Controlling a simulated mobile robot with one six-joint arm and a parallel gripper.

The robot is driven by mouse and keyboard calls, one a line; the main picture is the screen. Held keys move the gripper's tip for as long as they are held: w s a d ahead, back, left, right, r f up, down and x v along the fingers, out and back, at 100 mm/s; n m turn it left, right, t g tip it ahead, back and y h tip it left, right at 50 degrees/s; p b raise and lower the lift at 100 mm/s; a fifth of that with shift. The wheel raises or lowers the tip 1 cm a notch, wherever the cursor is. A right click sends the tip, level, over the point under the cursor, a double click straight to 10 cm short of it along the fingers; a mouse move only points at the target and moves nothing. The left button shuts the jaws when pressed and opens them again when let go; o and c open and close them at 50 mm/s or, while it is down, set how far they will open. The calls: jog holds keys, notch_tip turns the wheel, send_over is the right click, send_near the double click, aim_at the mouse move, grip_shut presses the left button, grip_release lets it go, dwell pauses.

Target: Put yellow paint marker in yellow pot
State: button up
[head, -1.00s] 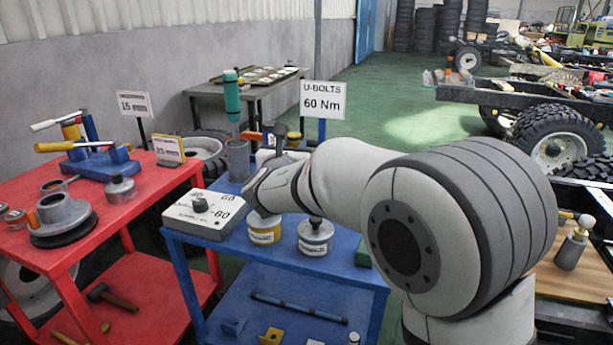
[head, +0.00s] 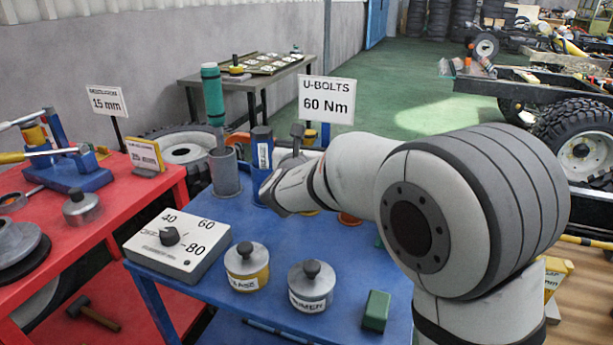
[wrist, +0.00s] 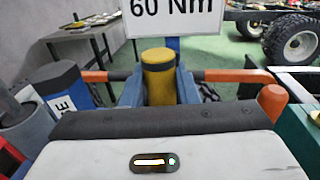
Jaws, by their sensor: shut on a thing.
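My gripper (head: 280,196) is over the far part of the blue cart top, its white housing sloping down to the left. The jaws are shut, but their tips and the thing between them are hidden; I cannot make out the yellow paint marker in any view. A small bit of yellow (head: 310,212) shows under the gripper, perhaps the yellow pot, mostly hidden. A blue pot (head: 262,165) with a white label stands just behind and left of the gripper; it also shows in the wrist view (wrist: 62,88). The wrist view shows mainly my gripper's housing below.
A grey pot (head: 224,172) holds a teal-handled tool. A dial box (head: 178,246), a grease tin (head: 246,268), a primer tin (head: 311,288) and a green block (head: 376,311) stand nearer. A yellow cylinder (wrist: 158,77) in a blue stand with orange handles is behind. An orange rim (head: 348,219) is right.

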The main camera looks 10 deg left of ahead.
notch_tip(320, 180, down, 6)
jog(key=shift+b, duration=0.6)
jog(key=o, duration=1)
jog(key=shift+r, duration=0.1)
jog(key=s, duration=1.2)
jog(key=shift+p, duration=0.45)
